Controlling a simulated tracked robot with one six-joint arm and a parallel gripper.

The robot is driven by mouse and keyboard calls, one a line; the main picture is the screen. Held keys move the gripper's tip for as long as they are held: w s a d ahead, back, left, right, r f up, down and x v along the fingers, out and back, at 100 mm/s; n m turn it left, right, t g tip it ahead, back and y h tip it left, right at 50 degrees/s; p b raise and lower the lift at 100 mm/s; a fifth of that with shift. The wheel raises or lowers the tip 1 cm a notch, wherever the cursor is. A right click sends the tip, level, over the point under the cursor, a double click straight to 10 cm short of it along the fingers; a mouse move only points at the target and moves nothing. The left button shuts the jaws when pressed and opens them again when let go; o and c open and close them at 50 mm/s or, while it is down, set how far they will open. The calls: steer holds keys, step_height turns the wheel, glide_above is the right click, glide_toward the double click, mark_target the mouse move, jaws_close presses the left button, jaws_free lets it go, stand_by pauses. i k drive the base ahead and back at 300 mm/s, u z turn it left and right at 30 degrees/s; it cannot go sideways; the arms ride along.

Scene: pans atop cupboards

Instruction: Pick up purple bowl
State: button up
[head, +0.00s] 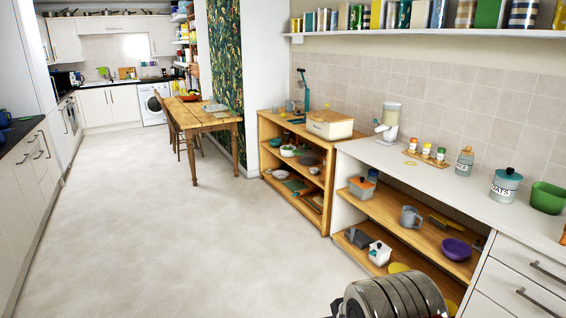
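The purple bowl (456,249) sits upright on the wooden upper shelf (425,237) of the open white unit at the right, near the shelf's right end. A grey mug (410,217) stands to its left, and a dark and yellow flat item (446,221) lies behind it. A ribbed metal part of my own arm shows at the bottom edge, below and to the left of the bowl. My gripper's fingers are not in view.
An orange pot (361,188) is farther left on the same shelf. A white canister (379,253) stands on the lower shelf. The white worktop (445,184) overhangs the shelves, and drawers (525,275) are at the right. Open floor (200,230) lies to the left.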

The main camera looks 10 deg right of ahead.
mark_target(455, 250)
steer(key=z, duration=0.15)
steer(key=i, duration=1.55)
steer(key=z, duration=0.7)
steer(key=i, duration=0.85)
steer(key=z, duration=0.9)
steer(key=i, duration=1.25)
steer(key=z, duration=0.15)
